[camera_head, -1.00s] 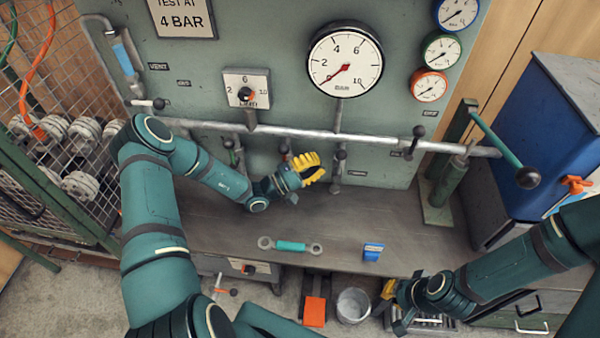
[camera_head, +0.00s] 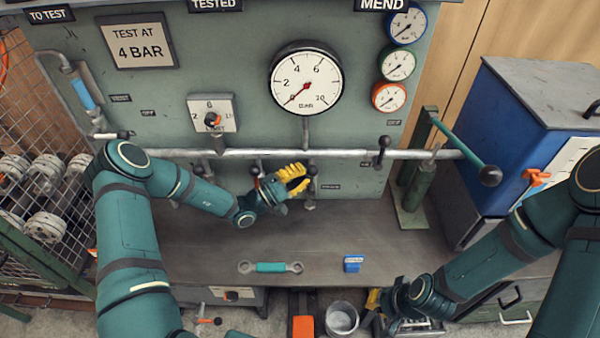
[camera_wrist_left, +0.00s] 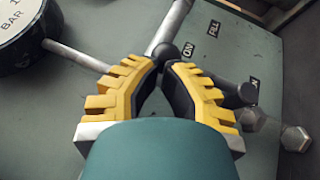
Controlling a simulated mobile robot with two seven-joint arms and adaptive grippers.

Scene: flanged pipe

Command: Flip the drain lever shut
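The drain lever (camera_head: 311,172) is a short lever with a black knob on the pipe at the lower right of the panel, beside a small label. In the left wrist view its likely black knob (camera_wrist_left: 166,53) sits right at my fingertips. My left gripper (camera_head: 306,176) has yellow fingers with dark pads, partly spread with a gap between them, next to the knob. I cannot tell whether they touch it. My right gripper (camera_head: 375,301) hangs low past the bench's front edge, away from the levers; its finger gap is unclear.
Another black-knobbed lever (camera_head: 255,172) is left of my left gripper, and one (camera_head: 384,143) stands up at right. A horizontal pipe (camera_head: 340,153) runs above. A large gauge (camera_head: 305,80) is overhead.

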